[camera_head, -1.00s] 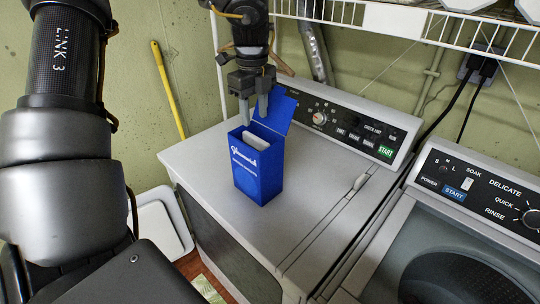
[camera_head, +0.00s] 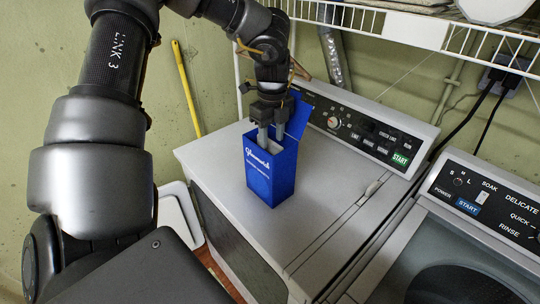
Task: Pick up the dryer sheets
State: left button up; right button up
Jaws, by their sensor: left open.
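The dryer sheets box (camera_head: 268,174) is a blue upright carton with its lid flap (camera_head: 300,117) raised. It stands on the flat top of the left machine. A little of the pale sheets (camera_head: 273,147) shows in its opening. My left gripper (camera_head: 271,138) is directly above the box, pointing down, with its fingers open and their tips at or just inside the opening. The tips partly hide the sheets, and I cannot tell whether they touch anything. My right gripper is out of view.
The white machine top (camera_head: 220,154) has free room around the box. Its control panel (camera_head: 365,128) stands behind. A wire shelf (camera_head: 420,33) hangs above. A second machine (camera_head: 490,215) with an open drum is at right. A yellow pole (camera_head: 187,88) leans on the wall.

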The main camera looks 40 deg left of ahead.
aim_at(271, 141)
pick_arm(q)
jog(key=f, duration=0.1)
jog(key=f+p, duration=0.1)
jog(key=f, duration=0.2)
jog(key=shift+w+a, duration=0.15)
jog(key=shift+a, duration=0.2)
jog(key=shift+d+r, duration=0.1)
jog(key=shift+d, duration=0.05)
jog(key=shift+c, duration=0.5)
grip_shut()
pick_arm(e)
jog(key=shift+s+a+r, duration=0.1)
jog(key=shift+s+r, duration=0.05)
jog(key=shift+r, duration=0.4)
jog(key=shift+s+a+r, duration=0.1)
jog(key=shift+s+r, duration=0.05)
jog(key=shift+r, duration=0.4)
